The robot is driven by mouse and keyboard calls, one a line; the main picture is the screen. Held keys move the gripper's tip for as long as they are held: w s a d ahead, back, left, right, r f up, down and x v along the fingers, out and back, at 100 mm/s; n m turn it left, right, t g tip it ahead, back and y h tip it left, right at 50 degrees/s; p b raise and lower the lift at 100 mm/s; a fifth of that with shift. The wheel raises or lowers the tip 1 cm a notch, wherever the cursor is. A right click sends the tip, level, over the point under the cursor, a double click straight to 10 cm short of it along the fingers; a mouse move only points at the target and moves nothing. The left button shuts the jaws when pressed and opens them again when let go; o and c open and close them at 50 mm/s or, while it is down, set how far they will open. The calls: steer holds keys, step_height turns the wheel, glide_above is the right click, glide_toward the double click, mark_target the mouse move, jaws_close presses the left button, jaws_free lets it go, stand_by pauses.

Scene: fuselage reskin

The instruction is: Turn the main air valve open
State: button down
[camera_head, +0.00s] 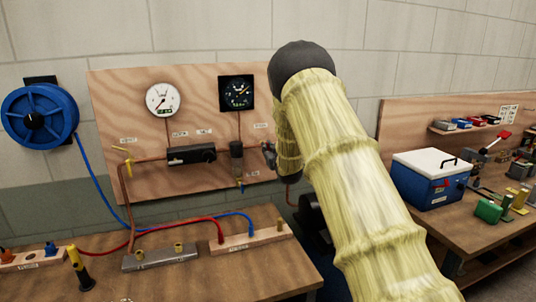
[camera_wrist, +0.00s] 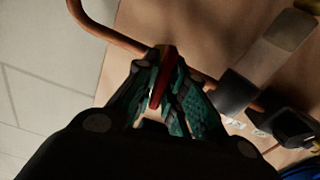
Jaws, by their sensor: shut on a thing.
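My gripper (camera_wrist: 165,92) is shut on a red lever (camera_wrist: 160,76) beside a copper pipe (camera_wrist: 107,32) in the wrist view. The lever stands between the two green-padded fingers. In the head view my yellow-sleeved arm reaches up to the right edge of the wooden panel (camera_head: 115,100), and a small dark part of my gripper (camera_head: 268,155) shows beside the pipe there. The arm hides most of the gripper and the valve in that view. I cannot tell the valve's exact angle.
The panel carries a white gauge (camera_head: 163,99), a black gauge (camera_head: 237,93), a black regulator (camera_head: 191,154) and a filter (camera_head: 237,160). A blue hose reel (camera_head: 40,116) hangs at left. A workbench (camera_head: 200,279) with hoses lies below; a blue cooler (camera_head: 432,180) stands right.

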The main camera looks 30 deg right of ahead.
steer(key=n+b, duration=0.4)
steer(key=b, duration=0.1)
steer(key=shift+a+f+n, duration=0.15)
steer(key=shift+f+n, duration=0.15)
steer(key=n+b, duration=0.3)
steer(key=b, duration=0.1)
steer(key=shift+f+n+b, duration=0.1)
steer(key=shift+n+b, duration=0.2)
steer(key=shift+b, duration=0.05)
steer(key=n+b, duration=0.7)
steer(key=shift+a+f+n+b, duration=0.1)
steer(key=shift+n+b, duration=0.2)
steer(key=shift+b, duration=0.1)
steer(key=c, duration=1.6)
jaws_free()
steer(key=shift+o, duration=0.2)
steer(key=shift+r, duration=0.2)
